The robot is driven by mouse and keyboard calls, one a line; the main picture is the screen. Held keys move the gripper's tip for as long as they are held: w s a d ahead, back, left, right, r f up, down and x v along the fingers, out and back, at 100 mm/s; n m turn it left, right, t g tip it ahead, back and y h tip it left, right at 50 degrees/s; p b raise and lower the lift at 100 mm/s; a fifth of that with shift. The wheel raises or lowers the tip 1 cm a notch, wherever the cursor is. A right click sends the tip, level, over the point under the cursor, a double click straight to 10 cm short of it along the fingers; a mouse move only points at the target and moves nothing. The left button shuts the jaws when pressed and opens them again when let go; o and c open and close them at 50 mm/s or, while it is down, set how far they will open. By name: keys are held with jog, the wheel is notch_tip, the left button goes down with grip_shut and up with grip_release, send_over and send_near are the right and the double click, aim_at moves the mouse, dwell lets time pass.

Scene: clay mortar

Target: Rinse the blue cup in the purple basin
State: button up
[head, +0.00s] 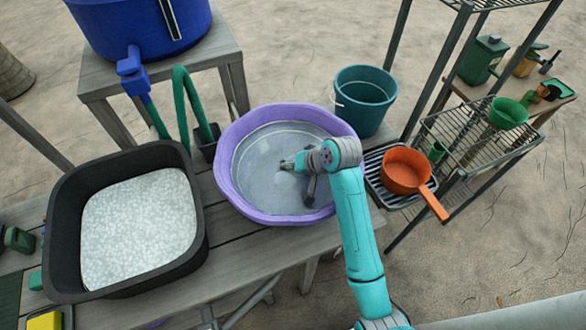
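The purple basin (229,185) stands on the wooden bench, with clear greyish water inside. My gripper (297,180) is over the right half of the basin, inside its rim as seen from above. Its parts are small and partly covered by my wrist, so I cannot tell whether it is open or shut, or whether it touches the water. I cannot make out a blue cup; one may be hidden under my gripper or wrist.
A black tub (75,190) of white granules stands left of the basin. A blue tank (135,25) with a tap is behind left. A teal bucket (364,98) stands behind right. An orange pan (405,170) sits on a dark rack at right. A wire shelf (470,135) stands beyond.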

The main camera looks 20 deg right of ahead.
jog(key=shift+r, duration=0.2)
jog(key=shift+a, duration=0.1)
jog(key=shift+a, duration=0.6)
jog(key=shift+d, duration=1.35)
jog(key=shift+a, duration=1.3)
jog(key=shift+d, duration=0.65)
